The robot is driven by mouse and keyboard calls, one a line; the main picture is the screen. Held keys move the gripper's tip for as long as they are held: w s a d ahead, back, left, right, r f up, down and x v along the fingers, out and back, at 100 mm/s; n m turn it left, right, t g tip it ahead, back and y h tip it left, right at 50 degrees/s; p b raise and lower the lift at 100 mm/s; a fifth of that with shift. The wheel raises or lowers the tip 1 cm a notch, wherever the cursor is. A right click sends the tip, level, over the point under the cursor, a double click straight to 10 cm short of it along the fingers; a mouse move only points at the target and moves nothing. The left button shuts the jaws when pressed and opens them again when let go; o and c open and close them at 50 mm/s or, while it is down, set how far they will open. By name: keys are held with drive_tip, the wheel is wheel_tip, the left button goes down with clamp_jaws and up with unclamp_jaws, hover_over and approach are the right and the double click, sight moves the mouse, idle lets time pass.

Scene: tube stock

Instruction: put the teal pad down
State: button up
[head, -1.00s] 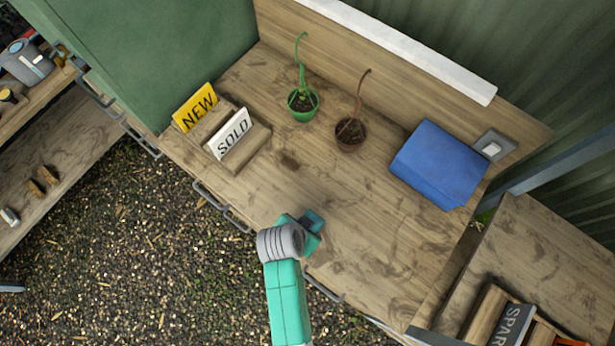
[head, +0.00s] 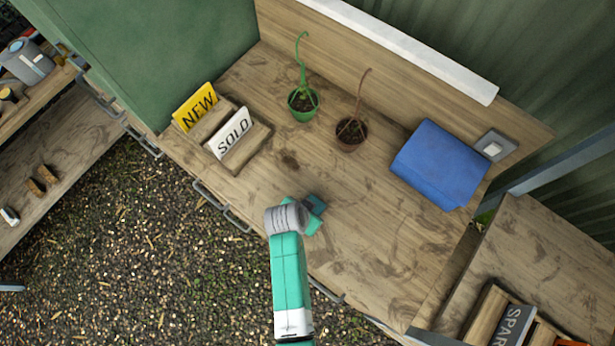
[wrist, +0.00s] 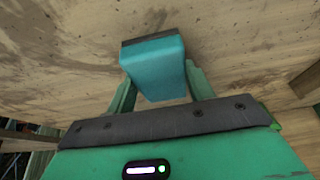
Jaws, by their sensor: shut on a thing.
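The teal pad (wrist: 154,68) is a small block with a dark strip along its far edge in the wrist view. My gripper (wrist: 160,88) has its two green fingers on either side of the pad and is shut on it. In the head view my gripper (head: 314,210) is over the front part of the wooden bench (head: 380,225). The pad is mostly hidden there by my wrist. I cannot tell whether the pad touches the bench top.
A green pot (head: 303,108) and a brown pot (head: 351,137) with plants stand behind. A blue folded cloth (head: 440,165) lies to the right. The bench around my gripper is clear.

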drive_tip(key=o, duration=0.9)
drive_tip(key=shift+o, duration=0.2)
drive_tip(key=p+v, duration=0.1)
drive_tip(key=v, duration=1.1)
drive_tip(key=shift+r+p, duration=0.15)
drive_tip(key=shift+p, duration=0.2)
drive_tip(key=shift+w, duration=0.1)
drive_tip(key=w+r+n+t+y, duration=0.1)
drive_tip(key=w+r+t, duration=0.35)
drive_tip(key=r, duration=0.75)
drive_tip(key=w+r+n+t, duration=0.1)
drive_tip(key=w+r+t, duration=0.3)
drive_tip(key=r, duration=0.8)
drive_tip(key=w+r+n+t+y, duration=0.1)
drive_tip(key=w+r+t, duration=0.35)
drive_tip(key=r, duration=0.75)
drive_tip(key=s+d+r+n+t, duration=0.1)
drive_tip(key=s+r+t, duration=0.1)
drive_tip(key=r, duration=0.8)
drive_tip(key=s+d+r+n+t, duration=0.1)
drive_tip(key=s+r, duration=0.4)
drive_tip(key=r, duration=0.5)
drive_tip(key=s+d+r+n+t, duration=0.1)
drive_tip(key=s+r+t, duration=0.3)
drive_tip(key=r, duration=0.6)
drive_tip(key=shift+s+r+n+t+y, duration=0.15)
drive_tip(key=shift+r+n+t+y, duration=0.2)
drive_tip(key=shift+n+t, duration=0.3)
